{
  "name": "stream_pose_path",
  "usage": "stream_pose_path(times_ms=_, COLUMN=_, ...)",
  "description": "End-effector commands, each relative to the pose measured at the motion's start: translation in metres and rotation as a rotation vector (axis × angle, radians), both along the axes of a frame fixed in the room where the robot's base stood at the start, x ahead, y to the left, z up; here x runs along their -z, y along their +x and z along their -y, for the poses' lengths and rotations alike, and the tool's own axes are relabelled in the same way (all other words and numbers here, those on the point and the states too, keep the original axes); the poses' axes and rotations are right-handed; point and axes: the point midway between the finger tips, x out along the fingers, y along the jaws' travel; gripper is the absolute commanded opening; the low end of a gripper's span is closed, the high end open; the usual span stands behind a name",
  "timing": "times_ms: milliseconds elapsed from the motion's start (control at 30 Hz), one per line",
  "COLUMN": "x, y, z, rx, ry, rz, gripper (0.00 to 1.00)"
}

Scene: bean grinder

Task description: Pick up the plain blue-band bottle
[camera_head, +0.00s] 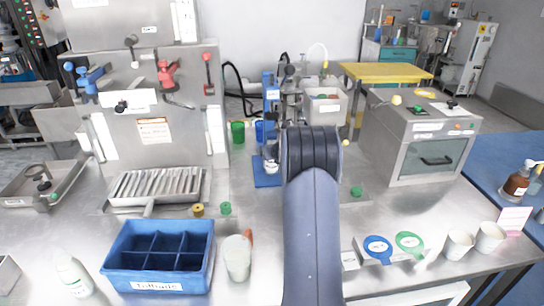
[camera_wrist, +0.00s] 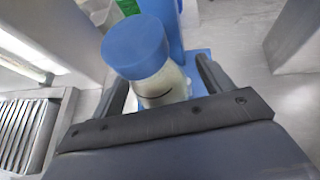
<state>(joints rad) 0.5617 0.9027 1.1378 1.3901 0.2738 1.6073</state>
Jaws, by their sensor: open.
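A bottle with a wide blue cap and a pale, translucent body with a dark curved mark (camera_wrist: 160,75) stands between the fingers of my gripper (camera_wrist: 165,88) in the wrist view. The fingers are open, one on each side of it; I cannot tell whether either touches it. The bottle's lower part is hidden by my gripper. Behind it are a blue upright and a blue base plate (camera_wrist: 200,58). In the head view my arm covers my gripper, and the blue base plate (camera_head: 265,181) shows just left of the arm.
A steel machine with red and blue levers (camera_head: 150,110) stands at left, near a slotted drain tray (camera_head: 158,186). A steel oven-like box (camera_head: 420,140) stands at right.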

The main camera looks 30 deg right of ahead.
Motion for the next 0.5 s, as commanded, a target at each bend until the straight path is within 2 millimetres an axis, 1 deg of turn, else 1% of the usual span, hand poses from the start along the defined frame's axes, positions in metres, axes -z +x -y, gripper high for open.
stream_pose_path(times_ms=167, x=0.0004, y=0.0001, z=-0.0001, rx=0.0, ry=0.0, rz=0.0, gripper=0.75)
stream_pose_path(times_ms=500, x=0.0003, y=-0.0001, z=0.0, rx=0.0, ry=0.0, rz=0.0, gripper=0.48)
